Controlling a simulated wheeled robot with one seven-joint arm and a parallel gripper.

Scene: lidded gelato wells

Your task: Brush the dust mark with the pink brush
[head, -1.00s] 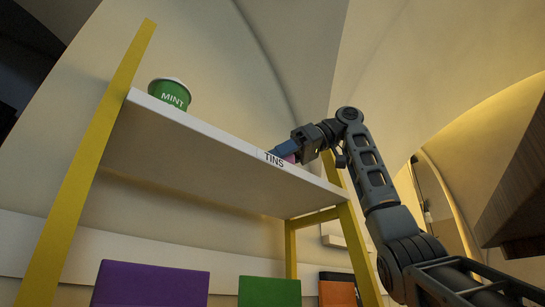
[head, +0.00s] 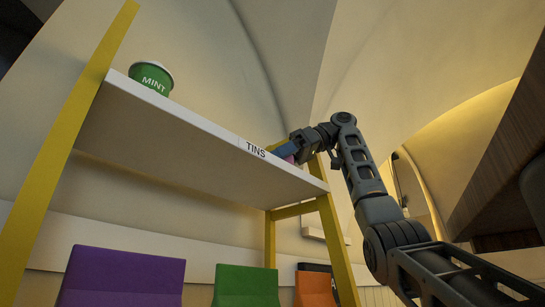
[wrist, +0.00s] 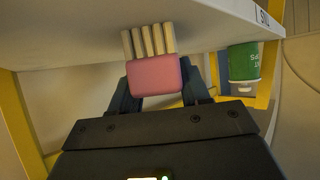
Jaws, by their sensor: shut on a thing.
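The pink brush (wrist: 153,75) is held between the fingers of my gripper (wrist: 152,98) in the wrist view, its cream bristles pointing up the picture toward the white shelf board (wrist: 90,35). I cannot tell whether the bristles touch the board. In the head view my gripper (head: 285,150) is at the right end of the white shelf (head: 190,115), near the TINS label (head: 255,149). A bit of the pink brush (head: 291,158) shows below the fingers. I see no dust mark in either view.
A green MINT tub (head: 151,79) stands on the shelf's left end. Yellow posts (head: 68,150) frame the shelf. Purple (head: 120,278), green (head: 246,285) and orange (head: 314,289) panels stand below. A green container (wrist: 243,62) is at right in the wrist view.

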